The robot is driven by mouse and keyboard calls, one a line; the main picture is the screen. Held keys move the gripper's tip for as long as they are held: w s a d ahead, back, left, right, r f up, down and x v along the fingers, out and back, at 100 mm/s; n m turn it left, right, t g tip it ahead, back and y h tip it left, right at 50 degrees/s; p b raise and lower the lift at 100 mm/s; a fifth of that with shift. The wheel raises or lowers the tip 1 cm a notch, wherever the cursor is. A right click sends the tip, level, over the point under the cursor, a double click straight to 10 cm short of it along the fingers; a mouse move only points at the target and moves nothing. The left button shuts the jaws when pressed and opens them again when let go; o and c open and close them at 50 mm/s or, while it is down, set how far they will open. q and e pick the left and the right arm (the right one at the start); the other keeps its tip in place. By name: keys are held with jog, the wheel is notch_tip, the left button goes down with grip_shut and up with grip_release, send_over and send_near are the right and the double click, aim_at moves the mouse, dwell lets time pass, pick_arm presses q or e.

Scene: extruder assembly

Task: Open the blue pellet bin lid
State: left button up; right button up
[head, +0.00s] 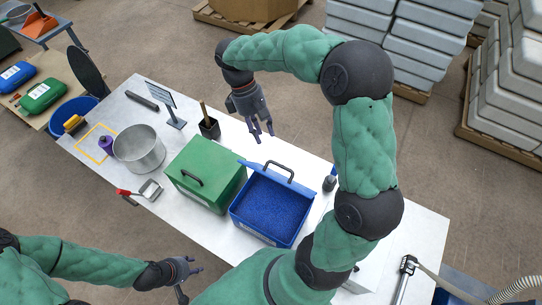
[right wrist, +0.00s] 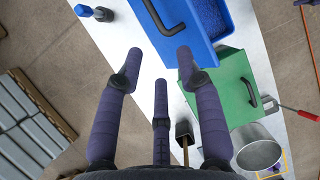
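The blue pellet bin (head: 236,217) stands on the white table with its top open, and blue pellets (head: 270,203) show inside. Its blue lid (head: 250,166) is swung back at the far side, with a dark handle (head: 279,166) on it. The lid (right wrist: 190,42), its handle (right wrist: 160,16) and some pellets also show in the right wrist view. My right gripper (head: 262,135) is beyond the lid, apart from it, with its fingers spread and empty; it also shows in the right wrist view (right wrist: 160,75). My left gripper (head: 190,280) is off the table's near edge, fingers apart and empty.
A closed green bin (head: 207,172) stands just left of the blue bin.

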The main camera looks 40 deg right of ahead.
aim_at(273, 161)
jog(key=shift+h, duration=0.3)
jog(key=x, duration=1)
jog(key=shift+w+a+f, duration=0.1)
jog(key=shift+a+f, duration=0.2)
grip_shut()
